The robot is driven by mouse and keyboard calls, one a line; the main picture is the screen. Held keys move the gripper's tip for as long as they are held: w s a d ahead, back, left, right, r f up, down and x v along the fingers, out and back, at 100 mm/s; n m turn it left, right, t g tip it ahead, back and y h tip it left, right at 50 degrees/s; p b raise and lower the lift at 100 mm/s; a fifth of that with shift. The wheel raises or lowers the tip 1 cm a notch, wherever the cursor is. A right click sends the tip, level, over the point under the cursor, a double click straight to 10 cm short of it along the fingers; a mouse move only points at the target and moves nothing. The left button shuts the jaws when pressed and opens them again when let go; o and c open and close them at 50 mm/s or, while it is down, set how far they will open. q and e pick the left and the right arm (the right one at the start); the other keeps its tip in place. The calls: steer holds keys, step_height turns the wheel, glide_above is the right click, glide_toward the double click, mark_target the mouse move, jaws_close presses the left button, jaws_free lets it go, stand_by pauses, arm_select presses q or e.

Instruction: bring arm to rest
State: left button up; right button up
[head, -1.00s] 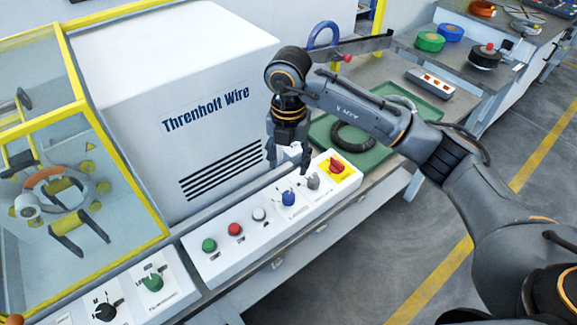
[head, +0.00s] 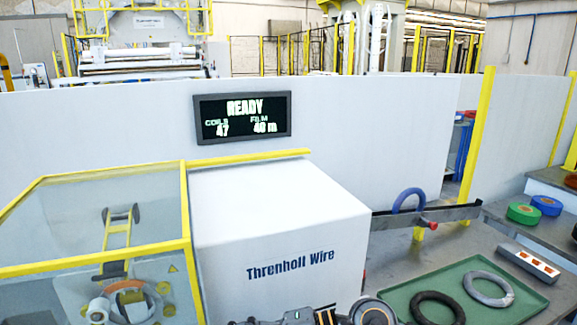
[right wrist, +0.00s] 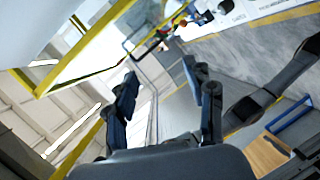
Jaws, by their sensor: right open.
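In the right wrist view my right gripper (right wrist: 166,100) is open, with its two dark fingers apart and nothing between them. In the head view only dark parts of my right arm show at the bottom edge, in front of the white Threnholt Wire cabinet (head: 270,225). The right gripper's fingers are out of that view. My left gripper is in no view.
A green tray (head: 400,293) holds a black coil (head: 437,308) and a grey coil (head: 488,289). A blue ring (head: 409,200) stands behind it. A yellow-framed clear enclosure (head: 100,240) is at left. A wall display (head: 242,117) reads READY, 47 coils, film 40 m.

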step_height(320, 180, up, 8)
steer(key=w+m+t+y, duration=0.1)
steer(key=m+t+y, duration=0.3)
steer(key=y, duration=0.1)
steer(key=w+d+r+m+t+h, duration=0.2)
steer(key=w+d+m+t+h, duration=0.3)
steer(key=d+m+t, duration=0.7)
steer(key=w+d+f+m+t+h, duration=0.1)
steer(key=d+f+m+h, duration=1.25)
steer(key=f+h, duration=0.2)
steer(key=s+d+f+m+g, duration=0.1)
steer(key=s+d+f+g, duration=0.1)
steer(key=s+f+g, duration=0.6)
steer(key=s+d+f+m+g, duration=0.1)
steer(key=s+f+g, duration=0.3)
steer(key=s+f, duration=0.9)
steer(key=s+f+g, duration=0.1)
steer(key=s+f, duration=0.1)
steer(key=f, duration=1.1)
steer(key=s+f+g, duration=0.1)
steer(key=s+f, duration=0.1)
steer(key=f, duration=1)
steer(key=s+d+f+n+g, duration=0.1)
steer(key=s+d+f, duration=0.2)
steer(key=s+f, duration=1.2)
steer(key=shift+s, duration=0.8)
